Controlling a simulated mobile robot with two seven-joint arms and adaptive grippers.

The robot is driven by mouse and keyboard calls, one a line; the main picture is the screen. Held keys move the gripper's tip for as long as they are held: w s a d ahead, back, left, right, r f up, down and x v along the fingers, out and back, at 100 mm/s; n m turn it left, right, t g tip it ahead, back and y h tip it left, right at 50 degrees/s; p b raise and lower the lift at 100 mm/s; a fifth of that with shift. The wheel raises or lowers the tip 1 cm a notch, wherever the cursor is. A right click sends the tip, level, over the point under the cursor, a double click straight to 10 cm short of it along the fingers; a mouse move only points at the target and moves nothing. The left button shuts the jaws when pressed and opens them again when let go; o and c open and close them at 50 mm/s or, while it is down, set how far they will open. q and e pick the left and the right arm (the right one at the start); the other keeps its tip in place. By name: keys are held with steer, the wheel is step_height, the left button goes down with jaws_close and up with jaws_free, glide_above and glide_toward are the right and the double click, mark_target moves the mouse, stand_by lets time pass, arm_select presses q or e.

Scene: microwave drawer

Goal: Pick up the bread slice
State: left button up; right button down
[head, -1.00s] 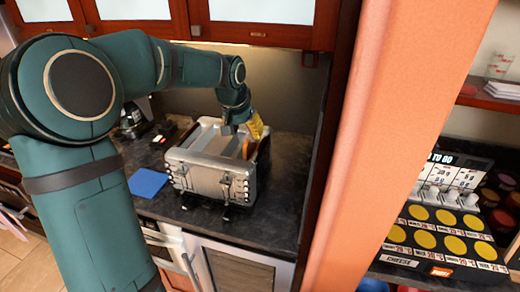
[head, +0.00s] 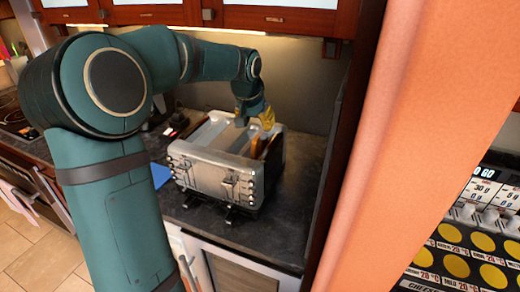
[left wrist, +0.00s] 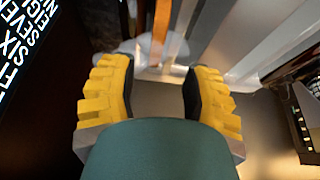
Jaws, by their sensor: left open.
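The bread slice (head: 257,143) shows as a narrow brown edge standing up in the right-hand slot of the silver toaster (head: 213,177) in the head view. My left gripper (head: 267,119), with yellow fingers, is above the toaster's back right part, just above the bread. In the left wrist view an orange-brown strip (left wrist: 161,20), likely the bread, lies beyond the two open fingers (left wrist: 160,68). The space directly between the fingers looks empty. Most of the slice is hidden inside the toaster. My right gripper is not in view.
The toaster stands on a dark counter (head: 290,220). A blue flat item (head: 160,176) lies left of it, partly behind my arm. Red-framed cabinets (head: 300,20) hang above, and an orange upright panel (head: 400,130) closes off the right side.

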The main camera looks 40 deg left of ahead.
mark_target(260, 134)
arm_select(q)
steer(key=x, duration=0.5)
steer(key=shift+s+d+f+b, duration=0.15)
steer(key=shift+d+f+b, duration=0.05)
steer(key=shift+d+b, duration=0.15)
jaws_close()
